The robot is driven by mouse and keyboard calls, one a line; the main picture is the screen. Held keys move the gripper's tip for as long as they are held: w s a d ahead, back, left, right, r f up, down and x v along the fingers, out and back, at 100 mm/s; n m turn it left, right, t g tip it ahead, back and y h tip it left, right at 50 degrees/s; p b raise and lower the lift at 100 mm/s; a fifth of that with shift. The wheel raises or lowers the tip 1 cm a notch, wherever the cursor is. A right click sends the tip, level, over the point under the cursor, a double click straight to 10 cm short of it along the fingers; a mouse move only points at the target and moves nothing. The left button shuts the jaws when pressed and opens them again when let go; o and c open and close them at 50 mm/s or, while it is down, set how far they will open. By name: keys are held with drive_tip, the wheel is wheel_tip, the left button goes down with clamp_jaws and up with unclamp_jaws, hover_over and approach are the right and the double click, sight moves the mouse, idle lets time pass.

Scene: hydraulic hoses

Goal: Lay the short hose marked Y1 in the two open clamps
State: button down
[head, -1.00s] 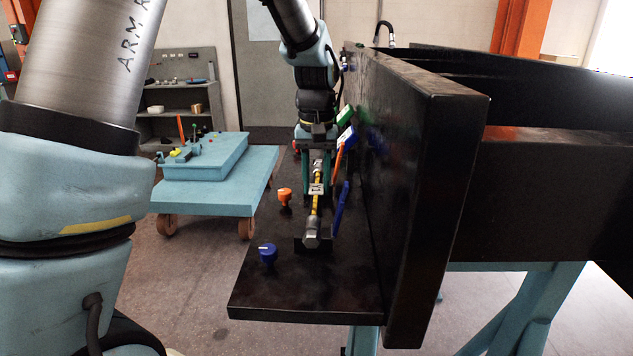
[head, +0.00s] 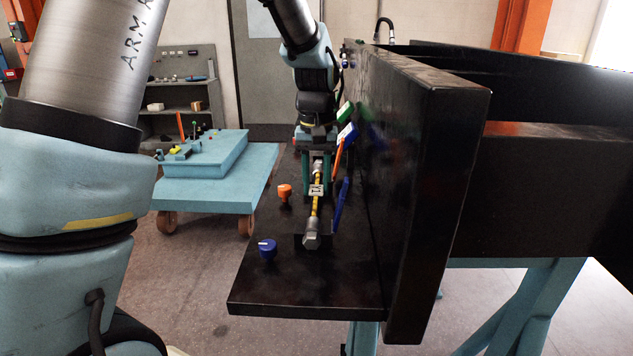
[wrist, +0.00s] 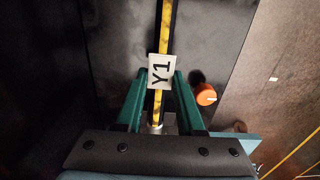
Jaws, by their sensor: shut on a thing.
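The hose marked Y1 (head: 314,206) is short, black and yellow, with a white tag reading Y1 in the wrist view (wrist: 160,71) and a grey metal fitting (head: 311,236) at its near end. My gripper (head: 317,185) is shut on the hose close to the tag, its green fingers on either side; it also shows in the wrist view (wrist: 160,88). The hose runs lengthwise over the black shelf. A dark bracket sits below the near fitting; whether the fitting touches it I cannot tell. A blue lever-like part (head: 340,206) and an orange one (head: 338,155) stand just right of the hose.
An orange knob (head: 284,192) and a blue knob (head: 267,249) stand on the black shelf (head: 300,293) left of the hose. A tall black wall (head: 420,200) bounds the shelf on the right. A blue cart (head: 215,191) stands apart at the left.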

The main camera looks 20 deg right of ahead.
sight(316, 187)
drive_tip(key=shift+f+b, duration=0.5)
drive_tip(key=shift+f, duration=0.5)
drive_tip(key=shift+c, duration=2.2)
unclamp_jaws()
drive_tip(key=shift+r, duration=0.1)
wheel_tip(316, 187, up, 11)
drive_tip(key=shift+f+b, duration=0.2)
drive_tip(key=shift+b, duration=1)
